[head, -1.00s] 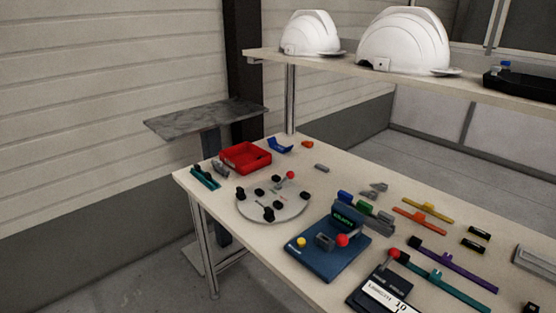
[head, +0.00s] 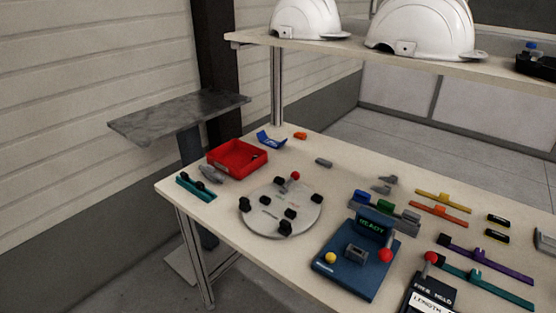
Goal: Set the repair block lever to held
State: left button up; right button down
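A dark block (head: 437,284) stands at the table's lower right edge, partly cut off by the frame. It carries a lever with a red knob (head: 431,257), and small white lettering that seems to read free and held. A white label below starts with "LENGTH". The lever stands up near the block's far end; I cannot tell which setting it is in. A blue station (head: 346,277) beside it has a green READY display (head: 372,226), a yellow button and another red-knobbed lever (head: 387,255). Neither of my grippers is in view.
A round grey plate (head: 268,224) with black knobs and a small red-knobbed lever lies left of the blue station. A red bin (head: 237,169) stands behind it. Coloured strips (head: 500,261) lie at the right. White helmets (head: 419,32) sit on the shelf (head: 350,58) above.

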aim_at(295, 175)
jog(key=i+j+z, duration=0.1)
jog(key=j, duration=0.25)
jog(key=i+j, duration=0.25)
jog(key=i+j+z, duration=0.15)
jog(key=j, duration=0.3)
jog(key=i+j, duration=0.2)
jog(key=j, duration=0.15)
jog(key=i+j+z, duration=0.15)
jog(key=j, duration=0.2)
